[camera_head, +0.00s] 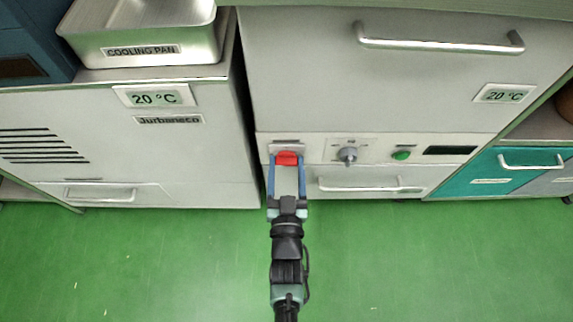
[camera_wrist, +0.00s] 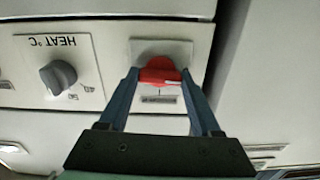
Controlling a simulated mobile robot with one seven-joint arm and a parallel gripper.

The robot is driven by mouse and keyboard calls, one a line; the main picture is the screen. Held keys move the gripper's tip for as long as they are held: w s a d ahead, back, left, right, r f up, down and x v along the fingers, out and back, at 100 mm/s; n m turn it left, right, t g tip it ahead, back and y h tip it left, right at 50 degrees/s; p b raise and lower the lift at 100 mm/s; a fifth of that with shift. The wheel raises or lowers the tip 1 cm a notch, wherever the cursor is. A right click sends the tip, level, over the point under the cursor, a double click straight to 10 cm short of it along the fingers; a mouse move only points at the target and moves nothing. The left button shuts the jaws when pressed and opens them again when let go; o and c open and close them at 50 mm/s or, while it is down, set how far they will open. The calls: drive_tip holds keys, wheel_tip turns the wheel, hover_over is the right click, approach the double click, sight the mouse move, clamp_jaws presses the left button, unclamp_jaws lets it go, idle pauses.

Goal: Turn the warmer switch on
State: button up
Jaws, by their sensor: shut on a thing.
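The warmer switch is a red knob (camera_head: 286,158) on the left end of the grey cabinet's control strip. It also shows in the wrist view (camera_wrist: 159,73), on a pale plate, with a white mark toward its right side. My gripper (camera_head: 287,164) reaches up to it from below. In the wrist view my gripper's two blue fingers (camera_wrist: 158,80) stand on either side of the red knob and are closed on it. The label on the plate is too small to read.
A grey knob (camera_wrist: 58,76) marked "HEAT °C" sits beside the switch. A green button (camera_head: 401,155) and a dark display (camera_head: 450,150) are farther right. A drawer handle (camera_head: 371,185) juts out below. The green floor (camera_head: 160,265) in front is clear.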

drive_tip(key=m, duration=0.3)
drive_tip(key=shift+m, duration=0.4)
drive_tip(key=m, duration=0.4)
drive_tip(key=shift+f+m, duration=0.1)
drive_tip(key=shift+m, duration=0.2)
drive_tip(key=shift+m+b, duration=1.6)
drive_tip(key=shift+m, duration=2.8)
drive_tip(key=o, duration=1.4)
drive_tip(key=s+p, duration=0.4)
drive_tip(key=s, duration=0.9)
